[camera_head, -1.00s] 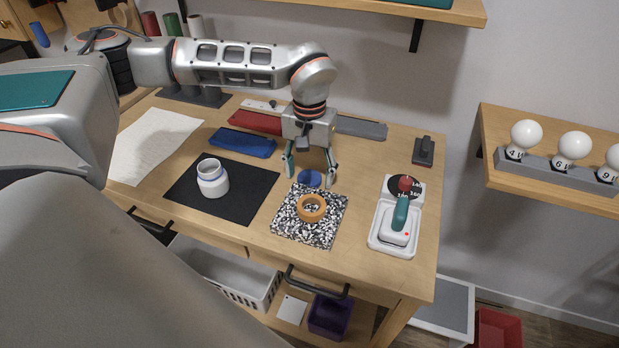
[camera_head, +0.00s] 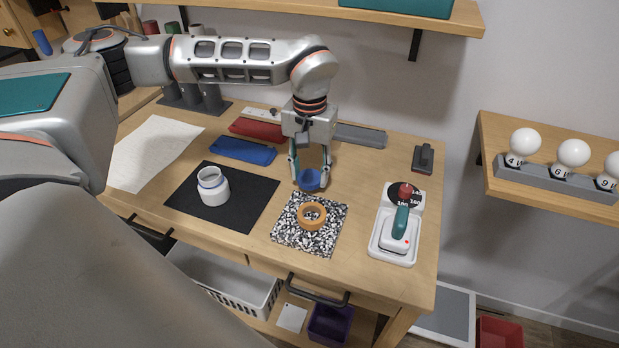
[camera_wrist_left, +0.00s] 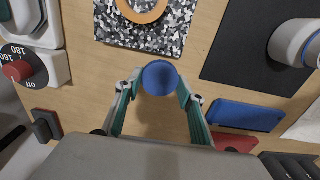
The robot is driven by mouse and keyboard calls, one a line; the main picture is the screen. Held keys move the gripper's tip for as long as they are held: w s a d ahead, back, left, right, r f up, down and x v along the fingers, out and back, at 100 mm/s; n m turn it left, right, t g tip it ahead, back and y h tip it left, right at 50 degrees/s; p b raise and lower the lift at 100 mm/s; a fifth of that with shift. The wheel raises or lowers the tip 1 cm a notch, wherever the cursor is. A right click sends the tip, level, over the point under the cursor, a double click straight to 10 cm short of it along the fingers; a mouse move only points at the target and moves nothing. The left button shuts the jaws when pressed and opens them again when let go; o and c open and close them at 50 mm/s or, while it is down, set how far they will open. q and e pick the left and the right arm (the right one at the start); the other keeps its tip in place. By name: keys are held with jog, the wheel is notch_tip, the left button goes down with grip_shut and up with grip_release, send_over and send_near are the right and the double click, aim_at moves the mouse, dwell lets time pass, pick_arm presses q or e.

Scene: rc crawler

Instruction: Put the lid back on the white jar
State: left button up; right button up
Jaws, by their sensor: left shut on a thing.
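The white jar (camera_head: 213,187) stands upright and open on a black mat (camera_head: 249,199), left of centre on the workbench. It also shows at the right edge of the left wrist view (camera_wrist_left: 298,42). The round blue lid (camera_head: 309,181) is at the back edge of the speckled board, and it shows in the left wrist view (camera_wrist_left: 160,77). My left gripper (camera_head: 310,184) points down and is shut on the lid, with a finger on either side. I cannot tell whether the lid still touches the table. My right gripper is not in view.
A roll of orange tape (camera_head: 312,216) lies on the speckled board (camera_head: 287,232) just in front of the lid. A white device with a teal handle (camera_head: 400,222) stands to the right. A blue case (camera_head: 242,150) lies behind the black mat. Bare wood separates mat and board.

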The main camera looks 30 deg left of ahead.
aim_at(309, 177)
pick_arm(q)
notch_tip(309, 177, up, 17)
jog(key=p, duration=0.2)
jog(key=shift+r, duration=0.15)
